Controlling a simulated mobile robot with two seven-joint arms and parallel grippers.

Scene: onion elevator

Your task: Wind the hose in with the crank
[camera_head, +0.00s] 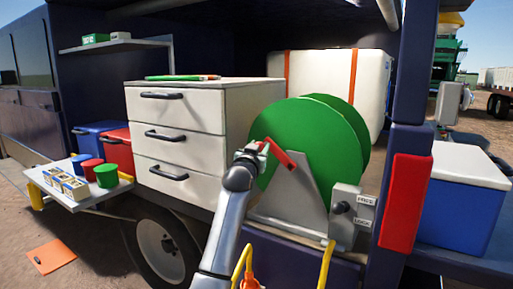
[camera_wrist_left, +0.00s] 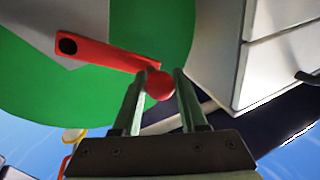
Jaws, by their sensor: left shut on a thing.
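The green hose reel (camera_head: 310,135) stands on a grey bracket (camera_head: 295,205) at the truck's side. Its red crank (camera_head: 279,153) slants up and left from the hub in the head view. My left gripper (camera_head: 258,147) is at the crank's outer end. In the left wrist view the gripper (camera_wrist_left: 158,90) has its two fingers on either side of the crank's round red knob (camera_wrist_left: 160,85), shut on it. The crank arm (camera_wrist_left: 110,55) runs left from there across the green reel face. Yellow hose-like pieces (camera_head: 325,265) show low in front. My right gripper is not in view.
A grey box (camera_head: 345,216) with a lever and FREE and LOCK labels stands right of the reel. A white drawer cabinet (camera_head: 175,143) is close on the left. A red panel (camera_head: 406,203) covers the post on the right.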

